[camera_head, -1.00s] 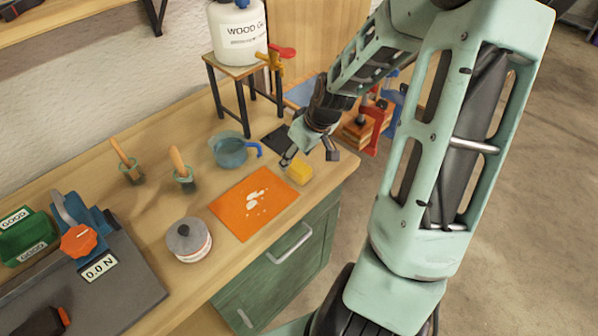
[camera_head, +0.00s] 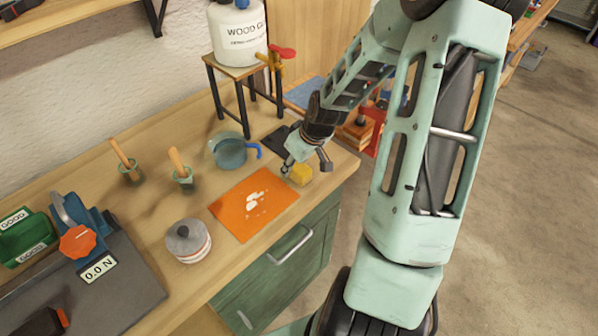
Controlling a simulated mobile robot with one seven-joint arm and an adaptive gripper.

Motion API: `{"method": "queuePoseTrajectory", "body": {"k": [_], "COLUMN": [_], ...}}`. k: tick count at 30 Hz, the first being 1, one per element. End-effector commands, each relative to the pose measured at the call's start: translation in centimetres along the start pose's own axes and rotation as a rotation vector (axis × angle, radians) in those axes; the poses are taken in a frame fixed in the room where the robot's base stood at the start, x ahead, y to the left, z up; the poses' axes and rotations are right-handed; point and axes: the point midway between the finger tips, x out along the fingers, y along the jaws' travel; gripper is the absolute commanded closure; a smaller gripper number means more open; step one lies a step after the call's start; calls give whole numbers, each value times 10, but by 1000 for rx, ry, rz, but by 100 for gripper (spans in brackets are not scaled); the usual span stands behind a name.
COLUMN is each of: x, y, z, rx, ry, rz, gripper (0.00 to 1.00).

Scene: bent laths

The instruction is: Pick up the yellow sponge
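The yellow sponge (camera_head: 299,175) lies on the wooden workbench near its right front corner, just beside the corner of the orange mat. My gripper (camera_head: 305,167) is open, with its fingers apart on the left and right of the sponge and its body just behind and above it. The left finger is close to the sponge's left side. I cannot tell whether either finger touches it.
An orange mat (camera_head: 230,210) with white spots lies left of the sponge. A blue jug (camera_head: 229,151) stands behind the mat, near a dark pad (camera_head: 277,138). A lidded tin (camera_head: 188,242) stands in front. The bench (camera_head: 345,168) ends close to the sponge's right.

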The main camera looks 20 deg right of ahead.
Motion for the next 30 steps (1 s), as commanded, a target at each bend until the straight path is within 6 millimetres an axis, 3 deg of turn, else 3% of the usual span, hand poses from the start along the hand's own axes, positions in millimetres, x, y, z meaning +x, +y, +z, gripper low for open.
{"method": "queuePoseTrajectory", "body": {"k": [8,14,18,30], "x": [-1,-14,-36,-110], "y": [0,2,0,-25], "z": [-1,-6,-11,11], "rx": [0,1,3,5], "ry": [1,2,2,-2], "rz": [1,3,4,3], "gripper": [85,85,85,85]}}
